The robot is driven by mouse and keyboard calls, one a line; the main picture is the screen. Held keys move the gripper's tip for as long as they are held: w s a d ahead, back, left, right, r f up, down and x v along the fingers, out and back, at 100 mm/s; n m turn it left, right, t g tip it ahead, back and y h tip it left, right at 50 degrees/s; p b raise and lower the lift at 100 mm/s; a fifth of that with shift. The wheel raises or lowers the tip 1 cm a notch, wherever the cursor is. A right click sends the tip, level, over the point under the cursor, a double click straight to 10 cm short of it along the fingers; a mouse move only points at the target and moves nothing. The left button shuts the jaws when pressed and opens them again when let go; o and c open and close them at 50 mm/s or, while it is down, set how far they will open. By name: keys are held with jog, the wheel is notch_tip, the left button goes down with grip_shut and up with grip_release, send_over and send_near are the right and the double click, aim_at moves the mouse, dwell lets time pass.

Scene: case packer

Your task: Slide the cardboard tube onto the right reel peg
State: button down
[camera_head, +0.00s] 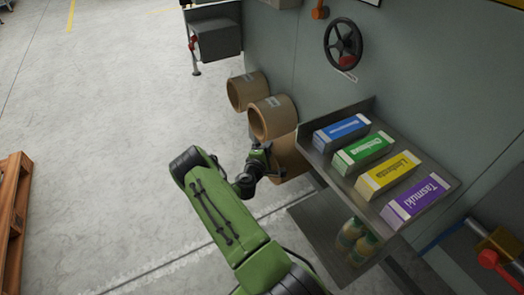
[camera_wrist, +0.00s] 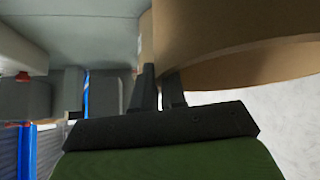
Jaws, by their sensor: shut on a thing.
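My gripper (camera_head: 268,165) is shut on the wall of a brown cardboard tube (camera_head: 290,157), just left of the packet shelf. In the wrist view the tube (camera_wrist: 245,45) fills the upper right, and the two dark fingers (camera_wrist: 160,85) meet at its left rim. Its near part is hidden by my gripper in the head view. Two more cardboard tubes stick out from the machine's wall, a farther one (camera_head: 247,91) and a nearer one (camera_head: 272,118) close above the held tube. No reel peg can be made out. I cannot tell whether the held tube is around one.
A metal shelf (camera_head: 364,105) with blue, green, yellow and purple packets borders the held tube on the right. Bottles (camera_head: 355,240) stand below it. A handwheel (camera_head: 342,43) is on the wall. A wooden pallet (camera_head: 12,215) lies far left. The floor between is clear.

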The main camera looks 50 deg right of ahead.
aim_at(279, 143)
jog(key=shift+s+d, duration=0.25)
jog(key=shift+d, duration=0.55)
jog(key=shift+s+d, duration=0.25)
jog(key=shift+d, duration=0.5)
jog(key=shift+s+d, duration=0.25)
jog(key=shift+d, duration=0.55)
jog(key=shift+f, duration=0.25)
jog(key=c, duration=1.1)
grip_release()
jog(key=p+v, duration=0.2)
jog(key=v, duration=1.3)
jog(key=shift+a+p, duration=0.3)
jog(key=shift+a, duration=0.1)
jog(key=shift+s+r, duration=0.1)
jog(key=shift+s, duration=0.05)
